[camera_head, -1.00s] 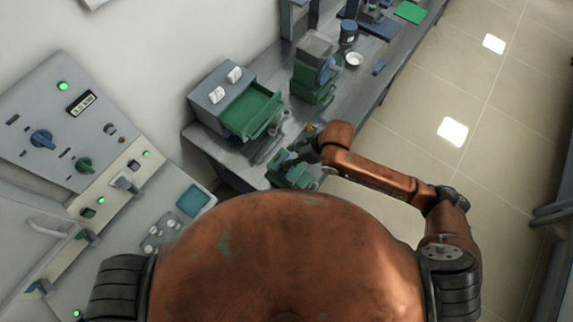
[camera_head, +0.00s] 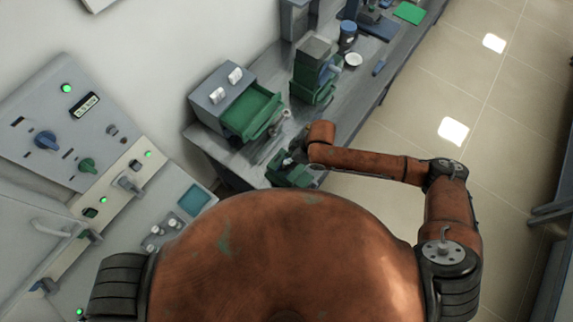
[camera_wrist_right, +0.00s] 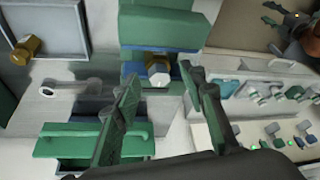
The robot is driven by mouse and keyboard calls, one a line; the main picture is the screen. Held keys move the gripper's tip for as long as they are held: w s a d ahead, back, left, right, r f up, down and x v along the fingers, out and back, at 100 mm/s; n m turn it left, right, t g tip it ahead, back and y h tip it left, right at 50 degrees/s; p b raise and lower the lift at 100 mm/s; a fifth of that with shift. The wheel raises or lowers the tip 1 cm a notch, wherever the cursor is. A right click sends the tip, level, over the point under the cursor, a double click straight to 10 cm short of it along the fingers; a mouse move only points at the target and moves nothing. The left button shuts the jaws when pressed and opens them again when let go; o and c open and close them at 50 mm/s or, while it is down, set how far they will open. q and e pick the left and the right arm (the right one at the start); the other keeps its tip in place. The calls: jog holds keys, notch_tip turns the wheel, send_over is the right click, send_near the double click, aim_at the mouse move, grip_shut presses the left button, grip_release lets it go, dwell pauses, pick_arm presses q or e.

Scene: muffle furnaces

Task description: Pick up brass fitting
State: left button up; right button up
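A brass fitting (camera_wrist_right: 158,66) with a pale hexagonal end sits between the blue jaws of a green vise-like holder (camera_wrist_right: 165,32) in the right wrist view. A second brass piece (camera_wrist_right: 27,48) lies at the upper left, in or on a grey tray. My right gripper (camera_wrist_right: 165,80) is open, its two fingers on either side of the first fitting in the picture. I cannot tell whether they touch it. In the head view, my right gripper (camera_head: 297,152) is small and partly hidden by its wrist, above a green device (camera_head: 290,172) at the bench's near end. My left gripper is not in view.
A grey cabinet with an open green drawer (camera_head: 250,112) stands on the grey bench (camera_head: 345,95). A green machine (camera_head: 312,78), a blue-lidded jar (camera_head: 347,36) and a white dish (camera_head: 353,60) stand farther along. A control panel (camera_head: 75,125) is at left; open floor is at right.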

jog(key=shift+a+f, duration=0.1)
jog(key=shift+f, duration=0.15)
jog(key=shift+c, duration=0.4)
grip_shut()
